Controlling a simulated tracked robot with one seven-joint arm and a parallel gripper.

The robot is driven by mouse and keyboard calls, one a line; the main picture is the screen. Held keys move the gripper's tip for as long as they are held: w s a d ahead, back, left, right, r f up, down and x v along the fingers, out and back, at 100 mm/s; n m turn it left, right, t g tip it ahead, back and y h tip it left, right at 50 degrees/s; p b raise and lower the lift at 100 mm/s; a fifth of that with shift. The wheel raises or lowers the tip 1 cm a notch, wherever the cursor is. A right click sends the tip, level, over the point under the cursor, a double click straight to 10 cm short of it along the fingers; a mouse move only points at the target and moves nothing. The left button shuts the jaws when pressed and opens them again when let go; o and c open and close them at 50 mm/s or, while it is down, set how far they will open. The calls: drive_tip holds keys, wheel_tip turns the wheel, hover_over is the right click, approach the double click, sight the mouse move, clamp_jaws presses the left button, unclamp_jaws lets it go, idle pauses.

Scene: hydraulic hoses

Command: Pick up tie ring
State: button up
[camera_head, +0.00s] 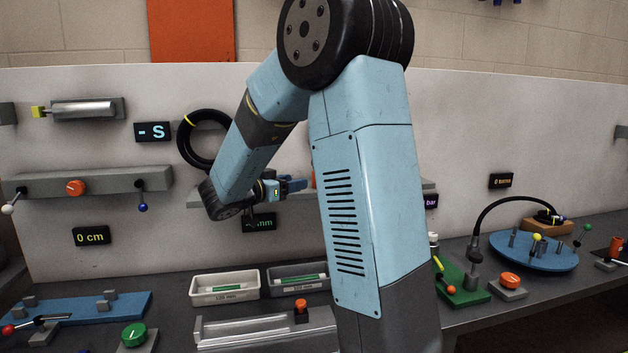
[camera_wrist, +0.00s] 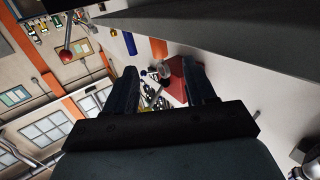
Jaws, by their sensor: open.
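My gripper (camera_head: 303,184) is in front of the wall panel, pointing right, beside the shelf at mid height. In the wrist view its two fingers (camera_wrist: 161,75) are spread apart, with nothing clearly held between them. I cannot pick out a tie ring for certain. A black ring-shaped coil (camera_head: 205,140) with a yellow band hangs on the panel, behind and left of my forearm. In the wrist view a red block (camera_wrist: 185,80), an orange piece (camera_wrist: 158,48) and a blue cylinder (camera_wrist: 129,43) show beyond the fingers. My arm hides much of the shelf's right part in the head view.
The narrow shelf (camera_head: 290,197) runs along the panel behind my gripper. Below, two trays (camera_head: 224,297) with green pieces stand on the bench. A blue round plate (camera_head: 533,258) with a black hose is at the right. A grey bar (camera_head: 95,183) projects at the left.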

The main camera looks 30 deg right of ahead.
sight(313, 175)
drive_tip(key=shift+x, duration=5.05)
drive_tip(key=shift+w+a+r, duration=0.1)
drive_tip(key=shift+r, duration=0.1)
drive_tip(key=c, duration=1)
drive_tip(key=shift+r, duration=0.25)
drive_tip(key=v, duration=1.2)
drive_tip(key=f+v, duration=0.1)
drive_tip(key=v, duration=0.5)
